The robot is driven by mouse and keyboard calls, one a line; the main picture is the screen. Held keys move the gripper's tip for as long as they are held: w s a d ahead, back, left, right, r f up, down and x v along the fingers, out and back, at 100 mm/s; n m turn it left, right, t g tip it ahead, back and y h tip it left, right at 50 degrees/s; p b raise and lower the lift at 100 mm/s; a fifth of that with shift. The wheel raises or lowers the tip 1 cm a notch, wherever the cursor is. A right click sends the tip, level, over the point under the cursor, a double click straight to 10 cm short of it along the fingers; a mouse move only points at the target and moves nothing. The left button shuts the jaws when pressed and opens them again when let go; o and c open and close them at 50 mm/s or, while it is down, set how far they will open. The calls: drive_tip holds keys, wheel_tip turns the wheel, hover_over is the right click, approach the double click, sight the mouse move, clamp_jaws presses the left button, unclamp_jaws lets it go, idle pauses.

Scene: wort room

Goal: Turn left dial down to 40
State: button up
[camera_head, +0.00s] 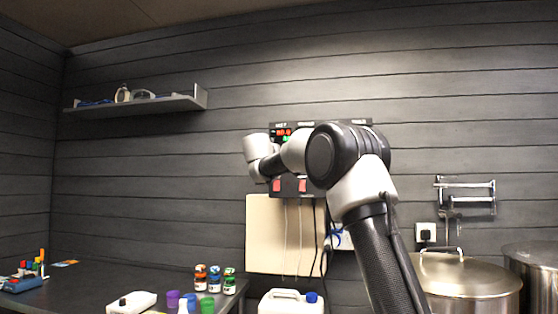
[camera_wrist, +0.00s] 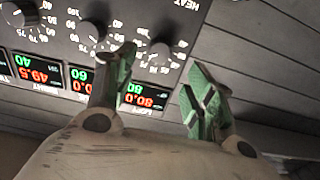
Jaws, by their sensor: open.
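The control panel (camera_head: 290,186) hangs on the wall and is largely hidden by my arm in the head view. The wrist view shows it roughly upside down, with three dark dials in a row. The left dial (camera_wrist: 160,48) is the rightmost there, with a pale number scale around it. Its display (camera_wrist: 146,96) reads about 80.0 in red, with 80 in green; a red 80.0 also shows in the head view. My gripper (camera_wrist: 160,66) is open, with its green-padded fingertips spread near this dial. I cannot tell whether they touch it. The fingers are hidden in the head view.
The middle dial (camera_wrist: 92,32) and another dial (camera_wrist: 14,14) sit close by on the panel. Below the panel are a beige board (camera_head: 270,235) and hanging cables. A steel pot (camera_head: 465,277) stands right.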

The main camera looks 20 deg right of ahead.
drive_tip(key=x, duration=0.7)
drive_tip(key=shift+w+d, duration=0.15)
drive_tip(key=shift+w, duration=0.05)
drive_tip(key=shift+f, duration=0.1)
drive_tip(key=c, duration=1)
